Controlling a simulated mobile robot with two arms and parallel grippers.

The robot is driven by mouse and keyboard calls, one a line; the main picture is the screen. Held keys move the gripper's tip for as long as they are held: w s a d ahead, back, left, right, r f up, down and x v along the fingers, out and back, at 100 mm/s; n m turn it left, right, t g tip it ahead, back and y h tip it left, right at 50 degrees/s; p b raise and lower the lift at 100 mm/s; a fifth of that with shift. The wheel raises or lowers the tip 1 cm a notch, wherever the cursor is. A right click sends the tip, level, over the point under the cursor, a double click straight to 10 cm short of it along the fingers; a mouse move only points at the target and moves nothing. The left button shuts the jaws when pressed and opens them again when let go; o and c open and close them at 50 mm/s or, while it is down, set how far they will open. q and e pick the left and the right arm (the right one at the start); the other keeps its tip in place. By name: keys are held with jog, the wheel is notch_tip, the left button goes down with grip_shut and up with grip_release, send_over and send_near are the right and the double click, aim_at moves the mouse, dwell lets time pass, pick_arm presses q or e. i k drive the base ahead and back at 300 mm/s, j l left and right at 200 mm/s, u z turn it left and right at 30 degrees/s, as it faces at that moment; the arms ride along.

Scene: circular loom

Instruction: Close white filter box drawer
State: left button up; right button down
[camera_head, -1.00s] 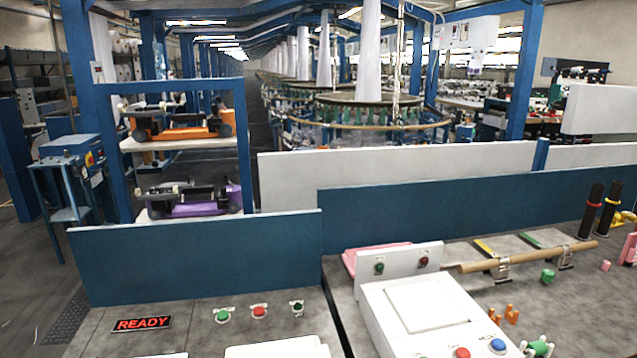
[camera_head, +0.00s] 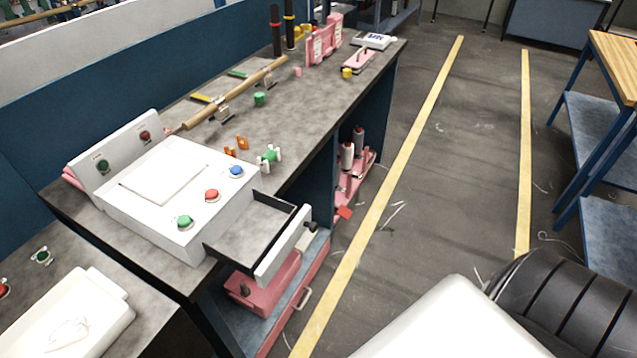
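The white filter box (camera_head: 150,208) sits on the grey workbench at the left of the head view. It has green, red and blue buttons along its front edge. Its drawer (camera_head: 258,229) is pulled out toward the aisle, past the bench edge. The drawer has black side walls, a grey inside that looks empty, and a white front panel (camera_head: 283,247) with a small dark knob (camera_head: 311,226). Neither of my grippers shows in this view. Only a white and black part of my own body is at the lower right.
A lower pink drawer with a handle (camera_head: 303,298) and a pink box (camera_head: 262,290) are under the open drawer. A white tray (camera_head: 75,318) is at lower left. A rolling-pin-like rod (camera_head: 235,92) lies on the bench (camera_head: 330,100). The floor aisle (camera_head: 440,170) is clear.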

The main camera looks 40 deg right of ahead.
aim_at(257, 243)
jog(key=z, duration=0.8)
jog(key=j+z, duration=0.1)
jog(key=j, duration=0.15)
jog(key=i+j+z, duration=0.1)
jog(key=j, duration=0.15)
